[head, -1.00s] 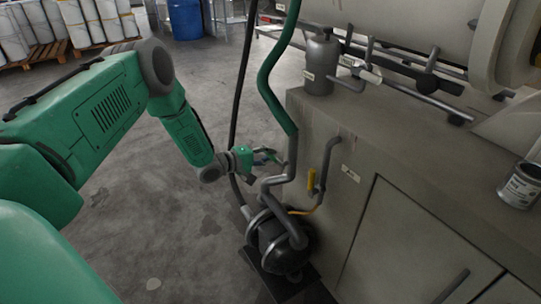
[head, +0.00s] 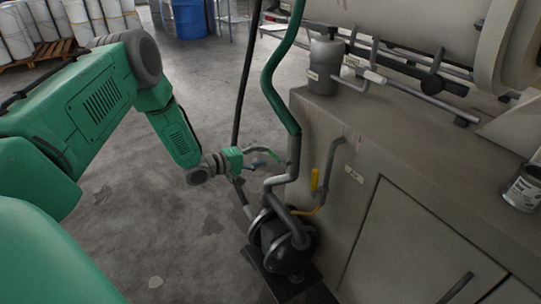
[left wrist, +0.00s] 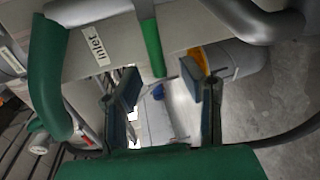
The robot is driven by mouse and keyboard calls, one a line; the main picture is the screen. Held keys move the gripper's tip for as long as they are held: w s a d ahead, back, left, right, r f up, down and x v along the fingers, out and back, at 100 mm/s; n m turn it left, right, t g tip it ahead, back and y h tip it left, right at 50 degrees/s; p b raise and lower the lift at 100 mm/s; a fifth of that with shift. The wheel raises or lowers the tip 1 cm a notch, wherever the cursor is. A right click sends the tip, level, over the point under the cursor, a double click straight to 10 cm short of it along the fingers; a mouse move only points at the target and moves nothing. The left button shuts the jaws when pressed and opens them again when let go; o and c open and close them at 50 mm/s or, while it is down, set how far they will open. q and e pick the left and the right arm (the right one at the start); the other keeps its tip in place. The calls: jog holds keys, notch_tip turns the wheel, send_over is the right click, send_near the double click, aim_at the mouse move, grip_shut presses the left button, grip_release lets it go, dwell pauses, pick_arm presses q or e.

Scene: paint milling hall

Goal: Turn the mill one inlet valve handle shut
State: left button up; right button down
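My left gripper (head: 272,159) is left of the handle, behind the pipe and clear of the handle. In the left wrist view its two fingers (left wrist: 165,92) stand apart with nothing between them. A white label (left wrist: 96,46) reading "Inlet" shows there on a grey surface. An orange-yellow piece (left wrist: 193,58), perhaps the handle, is partly hidden behind the right finger. My right gripper is not in view.
A green hose (head: 281,95) and a black cable (head: 243,80) hang close to my left gripper. The cabinet (head: 400,225) fills the right, with a paint can (head: 523,187) on its top. The floor (head: 130,220) to the left is open.

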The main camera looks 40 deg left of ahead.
pick_arm(q)
jog(key=v, duration=0.8)
jog(key=shift+a+f, duration=0.15)
jog(key=shift+a, duration=0.05)
jog(key=shift+w, duration=0.15)
jog(key=shift+a, duration=0.1)
